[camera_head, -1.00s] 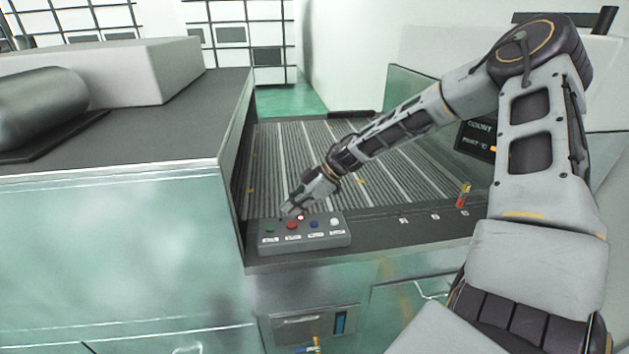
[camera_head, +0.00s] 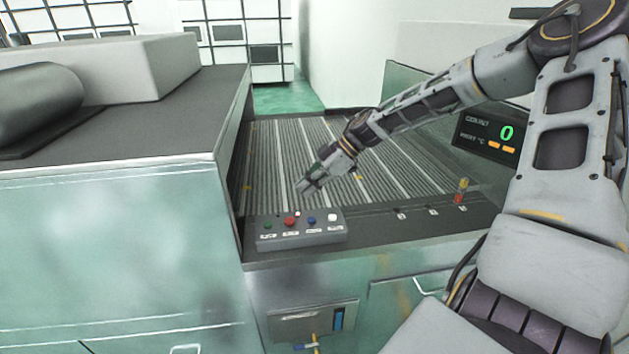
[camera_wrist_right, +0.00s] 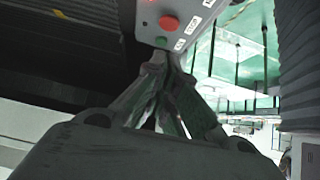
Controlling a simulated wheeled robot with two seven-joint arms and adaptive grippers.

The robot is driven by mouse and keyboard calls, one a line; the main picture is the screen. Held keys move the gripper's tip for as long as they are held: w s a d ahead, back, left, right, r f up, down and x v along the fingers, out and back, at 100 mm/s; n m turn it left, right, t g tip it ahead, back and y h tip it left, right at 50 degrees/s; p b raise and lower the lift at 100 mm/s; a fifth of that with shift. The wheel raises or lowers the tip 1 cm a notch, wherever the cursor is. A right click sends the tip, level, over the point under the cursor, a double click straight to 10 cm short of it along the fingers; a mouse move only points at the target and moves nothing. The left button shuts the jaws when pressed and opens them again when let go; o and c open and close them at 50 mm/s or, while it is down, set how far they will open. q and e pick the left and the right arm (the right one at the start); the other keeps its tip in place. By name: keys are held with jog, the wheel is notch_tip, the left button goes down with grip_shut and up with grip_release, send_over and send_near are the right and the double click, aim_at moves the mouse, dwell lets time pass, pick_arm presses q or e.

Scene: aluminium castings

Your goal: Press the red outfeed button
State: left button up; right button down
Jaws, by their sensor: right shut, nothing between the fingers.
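The red button (camera_head: 290,222) sits on the grey control box (camera_head: 300,240), between a green button (camera_head: 268,225) and a blue button (camera_head: 311,220). A white button (camera_head: 332,217) is at the box's right end. My right gripper (camera_head: 304,188) is shut and empty, above and behind the box, apart from the red button in the head view. In the right wrist view the closed fingertips (camera_wrist_right: 168,58) show just below the box, with the red button (camera_wrist_right: 169,23) and green button (camera_wrist_right: 161,42) past them. My left gripper is not in view.
The ribbed conveyor bed (camera_head: 290,150) lies behind the box. A counter display (camera_head: 487,136) reads 0 at the right. A small red and yellow post (camera_head: 461,192) stands on the front ledge. A dark-topped cabinet (camera_head: 180,125) rises at the left.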

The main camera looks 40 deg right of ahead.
jog(key=shift+v, duration=1.4)
